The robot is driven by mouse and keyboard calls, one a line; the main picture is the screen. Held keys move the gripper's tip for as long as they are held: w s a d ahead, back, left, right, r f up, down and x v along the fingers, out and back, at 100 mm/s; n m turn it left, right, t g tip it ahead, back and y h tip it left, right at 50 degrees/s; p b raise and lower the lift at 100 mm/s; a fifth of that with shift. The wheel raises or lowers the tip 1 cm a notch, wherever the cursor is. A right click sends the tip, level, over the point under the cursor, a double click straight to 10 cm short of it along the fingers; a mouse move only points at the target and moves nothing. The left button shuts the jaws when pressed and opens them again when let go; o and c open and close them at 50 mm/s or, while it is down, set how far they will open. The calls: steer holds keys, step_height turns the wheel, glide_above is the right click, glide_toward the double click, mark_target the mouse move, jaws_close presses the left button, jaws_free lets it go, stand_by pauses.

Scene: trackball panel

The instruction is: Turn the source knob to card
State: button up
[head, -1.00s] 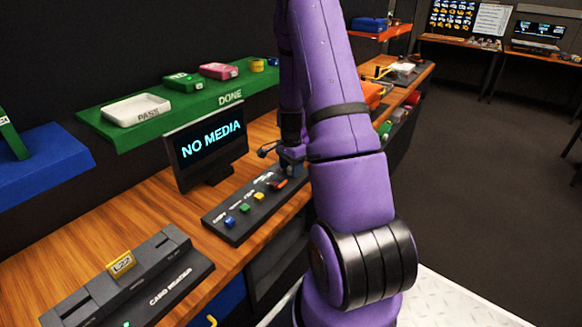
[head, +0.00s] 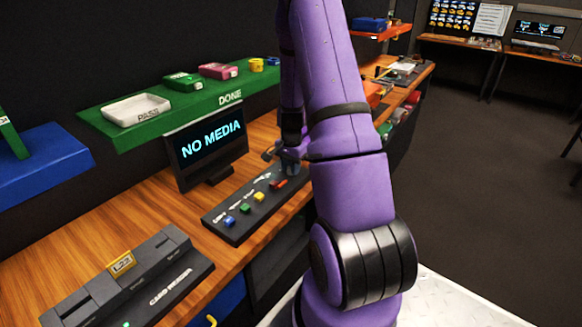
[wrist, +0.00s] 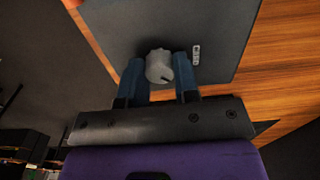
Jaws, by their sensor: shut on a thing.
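The source knob (wrist: 159,67) is a light grey round knob with a dark pointer line, in the wrist view. My gripper (wrist: 160,76) is shut on it, with one blue-grey finger on each side. The pointer line slants toward the lower right in that view. In the head view my gripper (head: 290,160) is at the far right end of the dark control panel (head: 240,228), and my arm and fingers hide the knob there. A small white label (wrist: 196,55) sits beside the knob; its text is too small to read. The monitor (head: 207,150) reads "NO MEDIA".
Blue, green, yellow and red buttons (head: 245,208) line the panel. A card reader (head: 130,280) with a yellow card (head: 121,263) stands at the front left. A green shelf (head: 190,113) marked "DONE" hangs above the wooden bench (head: 90,225).

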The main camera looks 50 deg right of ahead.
mark_target(290, 168)
steer(key=n, duration=0.4)
steer(key=shift+n, duration=0.3)
steer(key=n, duration=0.4)
stand_by(0.4)
steer(key=o, duration=0.9)
step_height(290, 168, up, 11)
steer(key=shift+f, duration=0.1)
steer(key=shift+n, duration=0.3)
